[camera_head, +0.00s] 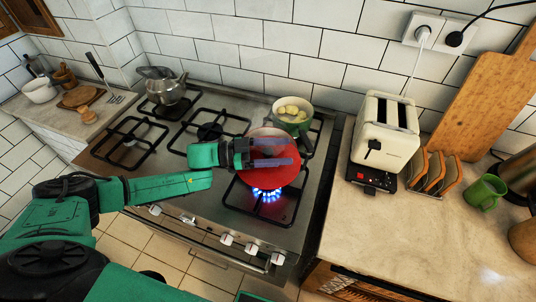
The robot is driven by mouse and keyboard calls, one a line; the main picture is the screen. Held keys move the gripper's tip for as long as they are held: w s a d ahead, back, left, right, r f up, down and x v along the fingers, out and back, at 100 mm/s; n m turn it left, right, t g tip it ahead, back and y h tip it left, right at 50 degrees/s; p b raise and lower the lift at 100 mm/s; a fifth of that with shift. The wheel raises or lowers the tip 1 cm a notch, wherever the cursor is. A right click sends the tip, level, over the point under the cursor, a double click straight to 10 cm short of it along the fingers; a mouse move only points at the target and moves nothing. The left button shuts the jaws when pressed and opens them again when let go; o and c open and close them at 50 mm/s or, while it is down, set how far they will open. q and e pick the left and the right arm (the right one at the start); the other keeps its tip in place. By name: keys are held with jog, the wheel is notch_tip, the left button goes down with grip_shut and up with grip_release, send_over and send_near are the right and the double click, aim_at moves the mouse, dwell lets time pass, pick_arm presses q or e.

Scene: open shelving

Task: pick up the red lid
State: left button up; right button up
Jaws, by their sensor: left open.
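The red lid (276,151) is a round red shape on the red cookware over the front right burner of the stove, where blue flames (267,194) show below. I cannot clearly tell the lid's edge from the cookware under it. My left gripper (291,152) reaches in from the left over the red lid. Its two long fingers are apart and point right, one toward the back and one toward the front of the lid. They hide part of the red top, including any knob. I cannot tell whether they touch it. My right gripper is not seen.
A green pot (293,124) with pale food stands just behind the red lid. A kettle (163,88) is on the back left burner. A toaster (385,135), a wooden rack (434,178) and a green mug (485,193) stand on the right counter. The tiled wall closes the back.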

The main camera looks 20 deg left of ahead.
pick_arm(q)
grip_shut()
